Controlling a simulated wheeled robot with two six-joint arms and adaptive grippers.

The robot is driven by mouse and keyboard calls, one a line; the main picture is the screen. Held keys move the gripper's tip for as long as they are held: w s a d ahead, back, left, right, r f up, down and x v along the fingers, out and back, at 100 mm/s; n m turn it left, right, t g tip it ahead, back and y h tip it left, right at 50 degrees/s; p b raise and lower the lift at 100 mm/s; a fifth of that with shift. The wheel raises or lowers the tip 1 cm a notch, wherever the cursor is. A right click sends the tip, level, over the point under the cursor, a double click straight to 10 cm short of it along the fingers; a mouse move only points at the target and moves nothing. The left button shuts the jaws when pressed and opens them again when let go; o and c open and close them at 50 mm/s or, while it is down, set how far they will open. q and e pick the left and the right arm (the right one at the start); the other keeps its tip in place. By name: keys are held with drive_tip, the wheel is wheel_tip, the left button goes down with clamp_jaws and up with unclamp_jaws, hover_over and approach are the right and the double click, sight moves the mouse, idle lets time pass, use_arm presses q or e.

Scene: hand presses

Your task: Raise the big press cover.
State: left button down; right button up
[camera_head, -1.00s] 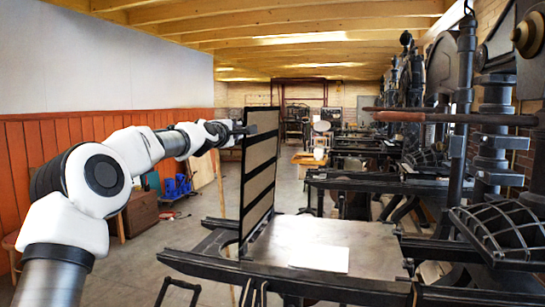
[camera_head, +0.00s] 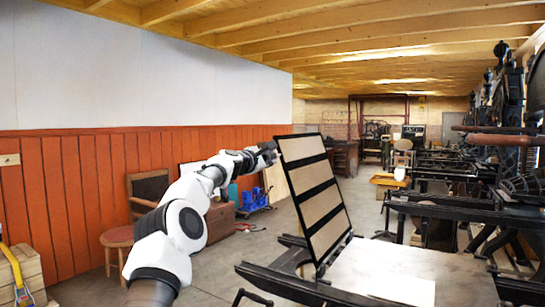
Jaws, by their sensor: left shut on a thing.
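The big press cover (camera_head: 314,190) is a framed panel with tan fields and black cross bars. It stands raised at the left end of the press bed (camera_head: 385,265), its top leaning to the left. My left gripper (camera_head: 269,153) is at the cover's upper left edge, shut on it; the fingers are small and dark here, so the exact contact is hard to see. My left arm reaches in from the lower left. A pale sheet-like area covers the bed. My right gripper is out of view.
A red-brown stool (camera_head: 117,236) and a wooden chair (camera_head: 150,190) stand left of my arm. Blue items (camera_head: 254,198) lie on the floor behind it. More presses (camera_head: 455,205) line the right side. Open floor shows behind the cover.

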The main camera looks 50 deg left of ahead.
use_arm(q)
drive_tip(key=shift+d+f, duration=0.1)
drive_tip(key=shift+f, duration=0.25)
drive_tip(key=c, duration=0.9)
unclamp_jaws()
drive_tip(key=shift+r, duration=0.1)
drive_tip(key=shift+s+r, duration=0.15)
drive_tip(key=shift+s+r, duration=0.1)
drive_tip(key=shift+s, duration=0.4)
drive_tip(key=shift+v, duration=3.2)
drive_tip(key=shift+d, duration=0.1)
